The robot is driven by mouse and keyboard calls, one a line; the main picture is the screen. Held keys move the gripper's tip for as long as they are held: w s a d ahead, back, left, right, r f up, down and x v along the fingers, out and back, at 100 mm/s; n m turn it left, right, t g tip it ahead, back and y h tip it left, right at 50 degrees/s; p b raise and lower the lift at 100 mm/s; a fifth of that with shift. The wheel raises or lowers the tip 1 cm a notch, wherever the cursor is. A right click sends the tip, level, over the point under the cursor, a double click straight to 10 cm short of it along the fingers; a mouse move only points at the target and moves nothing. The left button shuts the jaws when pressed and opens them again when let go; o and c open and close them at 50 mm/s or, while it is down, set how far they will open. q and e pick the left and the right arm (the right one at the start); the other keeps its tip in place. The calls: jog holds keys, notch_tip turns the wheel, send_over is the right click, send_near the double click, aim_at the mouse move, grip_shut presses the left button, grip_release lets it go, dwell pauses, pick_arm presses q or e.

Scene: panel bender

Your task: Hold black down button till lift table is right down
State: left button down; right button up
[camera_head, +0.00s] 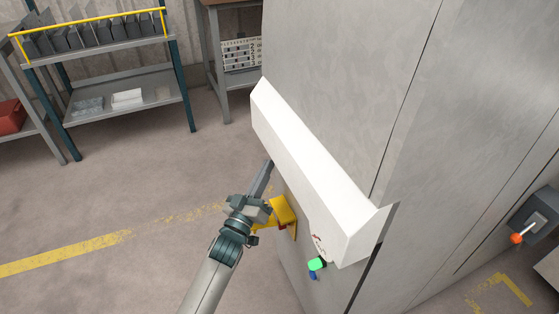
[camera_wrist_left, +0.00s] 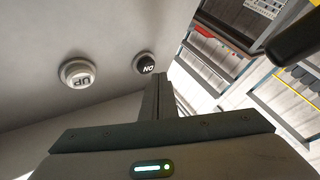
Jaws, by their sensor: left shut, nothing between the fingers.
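The black down button (camera_wrist_left: 145,63), its lettering upside down, is on a pale grey face in the left wrist view. A white up button (camera_wrist_left: 77,74) is to its left. My left gripper (camera_head: 269,164) is shut and empty, its fingers pointing up beside the machine's white sloping ledge (camera_head: 315,170). In the left wrist view its fingertips (camera_wrist_left: 159,77) are just below and right of the black button; I cannot tell whether they touch it. The head view does not show the two buttons. I cannot make out the lift table. My right gripper is not in view.
A yellow box (camera_head: 283,211) on the machine is close to my left wrist. A green button (camera_head: 317,264) is under the ledge. The tall grey machine (camera_head: 340,70) fills the right. Shelving (camera_head: 120,90) stands at the back left. The floor (camera_head: 110,200) on the left is clear.

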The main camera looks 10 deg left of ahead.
pick_arm(q)
jog(key=shift+s+a, duration=0.1)
dwell(0.3)
jog(key=s+a, duration=0.1)
jog(key=a+p, duration=0.1)
jog(key=s+a+p, duration=0.1)
jog(key=a, duration=0.1)
jog(key=shift+s, duration=0.35)
dwell(0.9)
